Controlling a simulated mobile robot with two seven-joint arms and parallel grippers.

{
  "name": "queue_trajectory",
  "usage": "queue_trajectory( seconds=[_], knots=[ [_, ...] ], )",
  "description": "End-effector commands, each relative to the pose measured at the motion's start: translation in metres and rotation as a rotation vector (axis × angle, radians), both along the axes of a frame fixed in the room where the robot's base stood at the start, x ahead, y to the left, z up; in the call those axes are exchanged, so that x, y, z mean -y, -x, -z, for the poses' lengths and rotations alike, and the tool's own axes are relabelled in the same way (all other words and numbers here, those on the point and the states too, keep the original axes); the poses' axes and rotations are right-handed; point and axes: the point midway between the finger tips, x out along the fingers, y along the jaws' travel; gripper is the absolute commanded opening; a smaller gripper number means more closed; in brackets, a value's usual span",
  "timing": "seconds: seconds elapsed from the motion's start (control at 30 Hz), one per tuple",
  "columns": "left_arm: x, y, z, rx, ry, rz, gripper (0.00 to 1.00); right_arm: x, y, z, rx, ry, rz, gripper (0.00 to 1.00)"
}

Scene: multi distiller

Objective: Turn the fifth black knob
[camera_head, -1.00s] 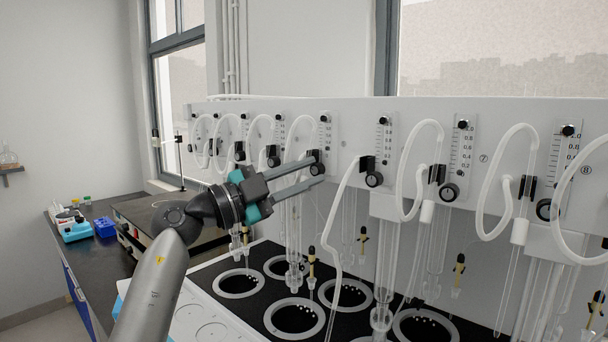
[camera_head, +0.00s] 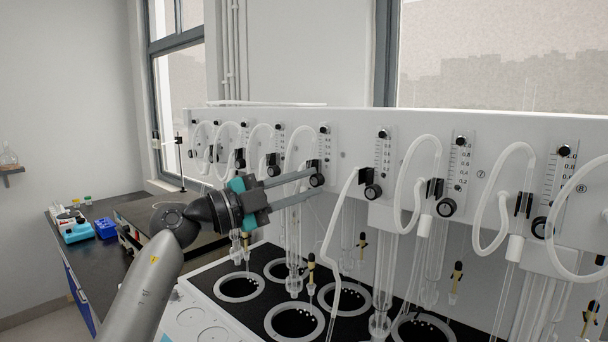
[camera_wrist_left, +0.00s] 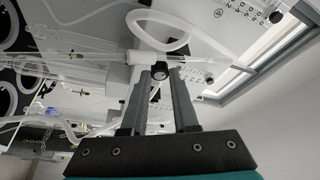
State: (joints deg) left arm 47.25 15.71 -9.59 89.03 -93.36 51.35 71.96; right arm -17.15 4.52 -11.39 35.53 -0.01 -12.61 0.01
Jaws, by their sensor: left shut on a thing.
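The fifth black knob (camera_head: 317,180) is a round black knob at the foot of the fifth flow meter on the white upright panel (camera_head: 350,135). My left gripper (camera_head: 315,183) reaches in from the left, with one finger above the knob and one below. It is shut on the knob. In the left wrist view the knob (camera_wrist_left: 160,73) sits between the two fingertips. How far the knob is turned cannot be told. My right gripper is not in view.
The sixth knob (camera_head: 373,192) and seventh knob (camera_head: 446,207) lie to the right, the fourth knob (camera_head: 273,159) to the left. White looped hoses (camera_head: 417,180) and glass tubes hang close by. A black heater deck (camera_head: 258,318) with round wells lies below.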

Motion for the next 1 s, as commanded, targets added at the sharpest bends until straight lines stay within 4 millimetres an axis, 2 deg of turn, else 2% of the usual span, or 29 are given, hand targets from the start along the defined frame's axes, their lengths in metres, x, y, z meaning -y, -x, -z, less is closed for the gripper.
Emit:
queue_trajectory(
  seconds=[0.03, 0.1, 0.4, 0.67, 1.0],
  knots=[
    [-0.001, -0.001, -0.003, 0.018, -0.035, -0.001, 0.00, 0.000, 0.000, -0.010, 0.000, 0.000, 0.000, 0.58],
    [-0.001, -0.001, -0.003, 0.050, -0.080, -0.001, 0.00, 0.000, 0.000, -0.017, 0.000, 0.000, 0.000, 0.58],
    [-0.001, -0.001, -0.004, 0.171, -0.244, -0.001, 0.00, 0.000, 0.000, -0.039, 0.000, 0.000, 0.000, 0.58],
    [-0.001, -0.001, -0.003, 0.233, -0.326, 0.000, 0.00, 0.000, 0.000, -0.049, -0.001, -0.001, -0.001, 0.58],
    [-0.001, -0.001, -0.002, 0.250, -0.349, 0.000, 0.00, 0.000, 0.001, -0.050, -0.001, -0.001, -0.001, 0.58]
  ],
)
